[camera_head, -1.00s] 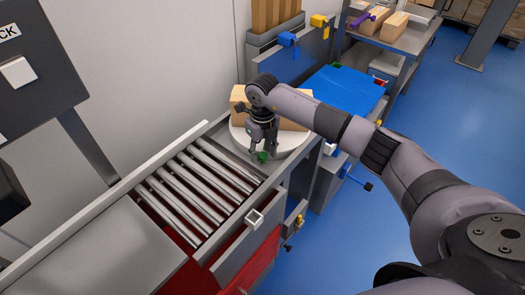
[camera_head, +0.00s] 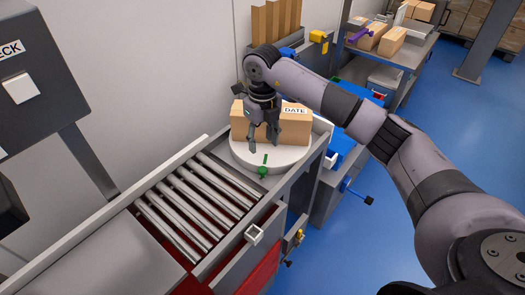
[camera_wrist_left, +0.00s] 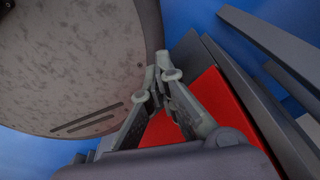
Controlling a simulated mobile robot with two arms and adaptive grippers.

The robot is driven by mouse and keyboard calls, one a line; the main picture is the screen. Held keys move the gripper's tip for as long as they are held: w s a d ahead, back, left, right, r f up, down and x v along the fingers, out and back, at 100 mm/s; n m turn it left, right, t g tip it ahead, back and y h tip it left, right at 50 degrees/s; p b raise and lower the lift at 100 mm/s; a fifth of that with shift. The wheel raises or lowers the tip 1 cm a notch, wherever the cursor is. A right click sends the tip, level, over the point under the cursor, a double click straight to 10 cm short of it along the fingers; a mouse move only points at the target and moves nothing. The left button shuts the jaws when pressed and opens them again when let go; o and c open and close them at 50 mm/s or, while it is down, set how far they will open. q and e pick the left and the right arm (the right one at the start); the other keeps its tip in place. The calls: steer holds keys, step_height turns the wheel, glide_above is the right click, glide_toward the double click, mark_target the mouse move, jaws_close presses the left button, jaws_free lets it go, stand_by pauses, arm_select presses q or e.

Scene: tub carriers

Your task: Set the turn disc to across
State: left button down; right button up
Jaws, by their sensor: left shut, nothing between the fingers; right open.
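The turn disc (camera_head: 293,156) is a pale round plate at the far end of the roller track. A green knob (camera_head: 262,171) sits at its near rim, with a short green mark just behind it. My right gripper (camera_head: 263,146) points down in front of the block, over the disc, fingers apart and empty. Its tips are a little behind the knob, apart from it. My left gripper (camera_wrist_left: 162,78) is shut and empty in the left wrist view; the head view does not show it.
The metal rollers (camera_head: 195,205) in front of the disc are bare. A grey wall stands to their left. A panel with a white button (camera_head: 20,88) is at far left. A shelf table (camera_head: 400,48) with wooden blocks stands at back right. Blue floor is clear at right.

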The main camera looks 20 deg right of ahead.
steer(key=shift+r, duration=0.5)
steer(key=shift+s+d+f+n, duration=0.15)
steer(key=shift+d+f+n, duration=0.15)
steer(key=shift+f+n, duration=0.1)
steer(key=c, duration=0.3)
steer(key=s+d+f+n+y, duration=0.1)
steer(key=n, duration=0.1)
steer(key=s+d+f+n+y+p, duration=0.1)
steer(key=d+n, duration=0.1)
steer(key=n, duration=0.1)
steer(key=s+d+f+n+t+y+p, duration=0.1)
steer(key=d+n, duration=0.1)
steer(key=n, duration=0.1)
steer(key=shift+d+f, duration=0.1)
steer(key=shift+f, duration=0.25)
steer(key=c, duration=0.7)
steer(key=shift+s+d+f+n+t+y+p, duration=0.2)
steer(key=shift+d+n+t+y+p, duration=0.15)
steer(key=shift+n, duration=0.45)
jaws_close()
steer(key=p+x, duration=0.2)
steer(key=x, duration=0.8)
steer(key=shift+d, duration=0.15)
